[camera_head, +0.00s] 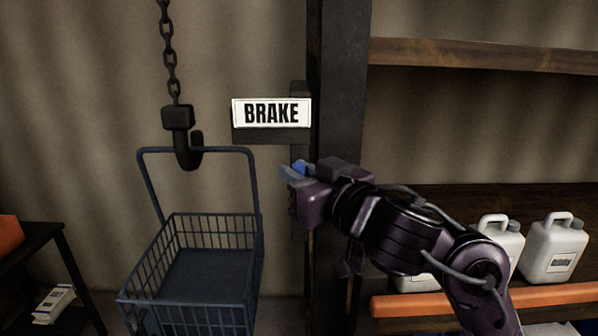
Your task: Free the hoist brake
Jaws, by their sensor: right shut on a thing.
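My right gripper (290,173) is just below the sign, in front of the post. It is shut on a small blue part (299,167), most of which the jaws hide; I take this to be the brake handle, but its shape cannot be told. To the left, a black hoist hook (187,150) hangs on a chain (171,60). The hook is at the handle bar of an empty blue wire basket (205,270). My left gripper is not in view.
Shelves (480,55) stand to the right of the post, with several white jugs (553,250) behind an orange rail (545,296). A dark table (35,240) with an orange object (10,236) is at the far left. The wall between the chain and sign is clear.

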